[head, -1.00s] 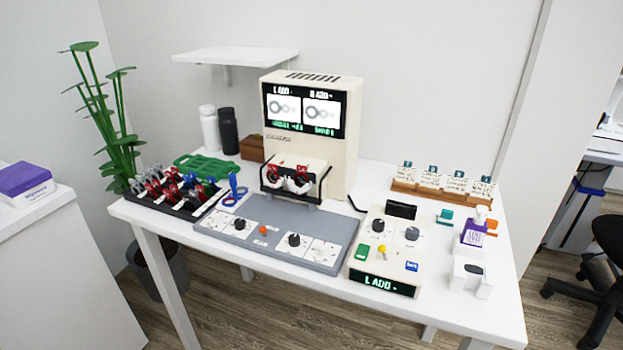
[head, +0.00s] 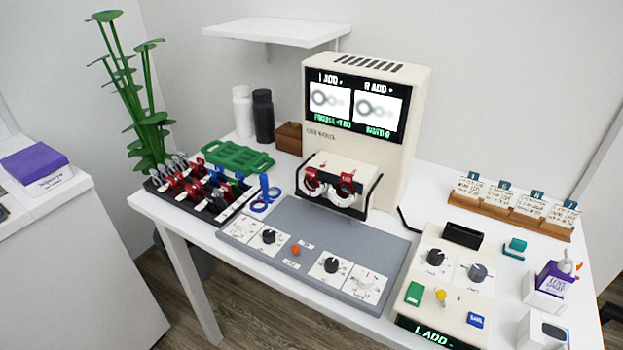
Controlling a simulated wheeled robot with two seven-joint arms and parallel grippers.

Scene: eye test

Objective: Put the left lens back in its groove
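A black lens rack (head: 208,196) stands at the table's left end. Several lenses with red, blue and grey handles stand in its grooves. A lens with a blue handle and ring (head: 263,193) lies on the table just right of the rack, outside it. Two red-handled lenses, a left one (head: 312,182) and a right one (head: 346,184), sit at the front of the cream test machine (head: 411,110), inside a black frame. I cannot tell which lens is the task's left lens. Neither of my grippers is in view.
A grey control panel (head: 305,220) with knobs lies before the machine. A cream console (head: 452,262) reading "L ADD" stands right of it. A green tray (head: 237,157), two bottles and a brown box (head: 288,138) are behind the rack. A wooden card holder (head: 511,214) stands at right.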

